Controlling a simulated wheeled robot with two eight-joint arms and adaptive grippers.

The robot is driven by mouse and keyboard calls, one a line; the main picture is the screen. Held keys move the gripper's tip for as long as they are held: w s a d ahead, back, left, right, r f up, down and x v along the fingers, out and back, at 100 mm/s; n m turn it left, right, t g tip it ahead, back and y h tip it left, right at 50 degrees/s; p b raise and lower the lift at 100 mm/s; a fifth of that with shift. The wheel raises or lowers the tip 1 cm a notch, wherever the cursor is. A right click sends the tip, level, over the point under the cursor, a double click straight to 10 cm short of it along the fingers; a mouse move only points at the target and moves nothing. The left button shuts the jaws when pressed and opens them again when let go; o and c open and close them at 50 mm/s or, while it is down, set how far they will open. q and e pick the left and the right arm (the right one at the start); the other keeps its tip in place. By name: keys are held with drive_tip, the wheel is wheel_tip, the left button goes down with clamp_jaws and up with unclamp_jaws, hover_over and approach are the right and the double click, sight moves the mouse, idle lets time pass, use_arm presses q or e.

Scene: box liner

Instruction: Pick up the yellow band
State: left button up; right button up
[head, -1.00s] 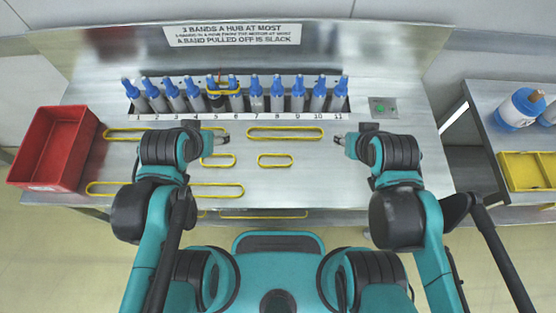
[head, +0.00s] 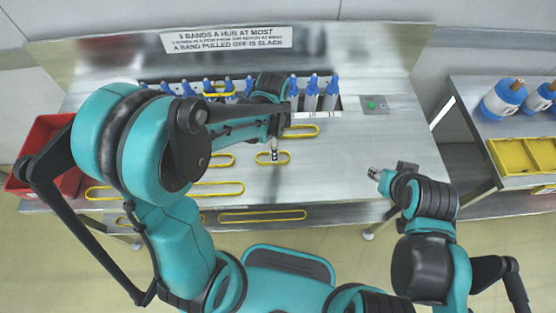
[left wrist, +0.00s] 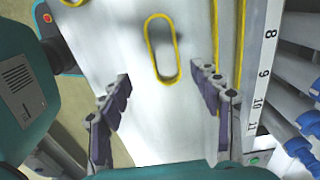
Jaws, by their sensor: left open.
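A small yellow band (head: 262,160) lies flat on the steel table, partly covered by my left gripper (head: 274,154) in the head view. In the left wrist view the small band (left wrist: 148,40) lies ahead, its near end between the open, empty fingertips (left wrist: 161,76). How high the fingers are above the table is unclear. Another short band (head: 222,160) and a long band (head: 220,195) lie to the left. A long band (head: 302,131) behind is partly hidden by my left arm. My right gripper (head: 373,174) hangs near the table's front right; its finger gap is too small to judge.
A row of blue-topped posts (head: 312,92) with numbers stands at the back, partly hidden by my left arm. A red bin (head: 40,140) stands at the left. A green button (head: 372,105) is at the back right. The right side table has a yellow tray (head: 510,155).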

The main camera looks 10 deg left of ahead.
sight(259, 153)
use_arm(q)
drive_tip(key=f+b, duration=0.1)
drive_tip(key=f, duration=0.1)
drive_tip(key=f+b, duration=0.1)
drive_tip(key=f, duration=0.2)
drive_tip(key=f+b, duration=0.1)
drive_tip(key=f, duration=0.1)
drive_tip(key=shift+w+a+f, duration=0.1)
drive_tip(key=shift+w+f, duration=0.05)
drive_tip(key=shift+w, duration=0.25)
drive_tip(key=c, duration=1)
